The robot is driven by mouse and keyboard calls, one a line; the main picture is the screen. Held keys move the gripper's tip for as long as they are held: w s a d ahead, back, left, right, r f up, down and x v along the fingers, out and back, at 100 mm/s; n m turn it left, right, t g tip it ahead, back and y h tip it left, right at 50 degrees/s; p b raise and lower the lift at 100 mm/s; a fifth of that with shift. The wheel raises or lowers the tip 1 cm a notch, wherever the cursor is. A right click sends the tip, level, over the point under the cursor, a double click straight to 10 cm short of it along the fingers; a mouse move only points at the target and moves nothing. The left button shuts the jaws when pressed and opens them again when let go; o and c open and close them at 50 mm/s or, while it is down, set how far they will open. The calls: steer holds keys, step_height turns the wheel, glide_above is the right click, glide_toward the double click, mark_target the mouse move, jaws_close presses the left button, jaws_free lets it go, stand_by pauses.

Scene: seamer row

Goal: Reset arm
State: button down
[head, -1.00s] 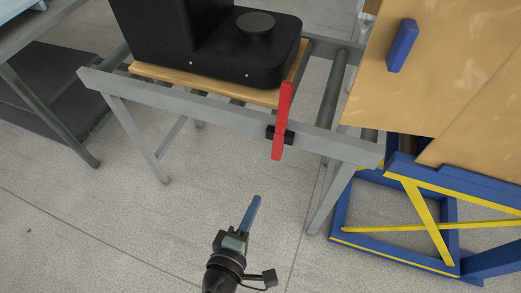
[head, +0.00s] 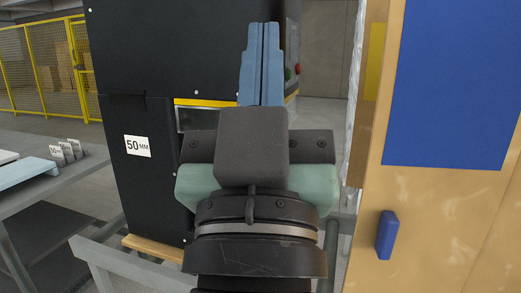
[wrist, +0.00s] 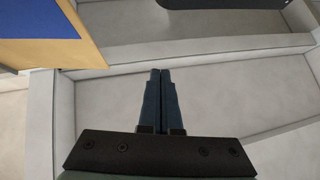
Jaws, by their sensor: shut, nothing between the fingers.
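My gripper (head: 261,50) is raised in the middle of the head view, in front of a tall black machine (head: 150,60). Its two blue fingers lie side by side with no gap to speak of, and nothing is held. The wrist view also shows the fingers (wrist: 160,80) together, pointing over pale grey panels. My gripper and wrist hide part of the machine's front and the conveyor frame below it.
A wooden panel (head: 420,200) with a blue sheet (head: 450,80) and a blue handle (head: 387,235) stands close on the right. A grey table (head: 50,190) holding small marked blocks (head: 68,150) is at left. A yellow fence (head: 40,65) is behind.

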step_height(320, 180, up, 27)
steer(key=s+t+y+p, duration=0.1)
steer(key=s+p, duration=0.1)
steer(key=p, duration=2.1)
steer(key=shift+s+a+f, duration=0.15)
steer(key=shift+s+f, duration=0.05)
steer(key=shift+s, duration=0.2)
steer(key=shift+f, duration=0.1)
